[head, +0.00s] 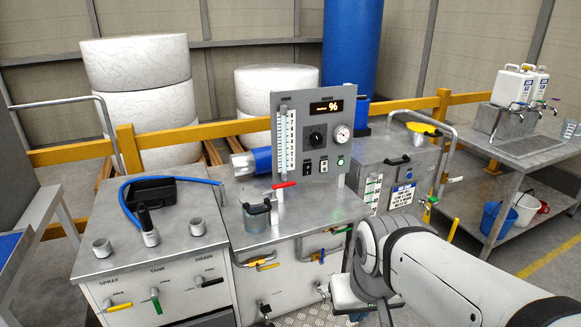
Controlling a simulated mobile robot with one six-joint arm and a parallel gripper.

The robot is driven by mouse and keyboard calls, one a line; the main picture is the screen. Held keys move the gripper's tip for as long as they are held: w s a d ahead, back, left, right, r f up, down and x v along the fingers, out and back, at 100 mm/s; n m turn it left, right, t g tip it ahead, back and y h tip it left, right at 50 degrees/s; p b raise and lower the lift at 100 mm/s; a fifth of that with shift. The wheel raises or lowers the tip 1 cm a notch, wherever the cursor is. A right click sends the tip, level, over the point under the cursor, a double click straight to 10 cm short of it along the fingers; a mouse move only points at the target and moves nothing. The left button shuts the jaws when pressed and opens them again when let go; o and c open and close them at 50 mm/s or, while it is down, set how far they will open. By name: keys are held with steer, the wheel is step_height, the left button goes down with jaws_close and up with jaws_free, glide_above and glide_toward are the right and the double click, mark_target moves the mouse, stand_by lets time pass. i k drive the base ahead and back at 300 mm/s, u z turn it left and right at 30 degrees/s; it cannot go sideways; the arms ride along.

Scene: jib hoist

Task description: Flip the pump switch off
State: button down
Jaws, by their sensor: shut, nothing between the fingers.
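The grey control panel (289,104) stands upright at the back of the middle bench. Low on its face are a black rocker switch (307,168), a second switch with a pale plate (324,167) and a small green button or lamp (340,162). Their labels are too small to read, so I cannot tell which is the pump switch or how it is set. Above them are a black dial knob (317,137), a round gauge (342,134) and a lit display (326,107).
A glass jar (257,217) and a red-handled valve (284,185) stand before the panel. The left bench (183,226) holds a black tray (152,192), a blue hose (128,200) and metal cups. A grey tank (398,152) stands to the right.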

mark_target(307, 167)
steer(key=z, duration=0.1)
steer(key=i, duration=0.95)
steer(key=u, duration=0.05)
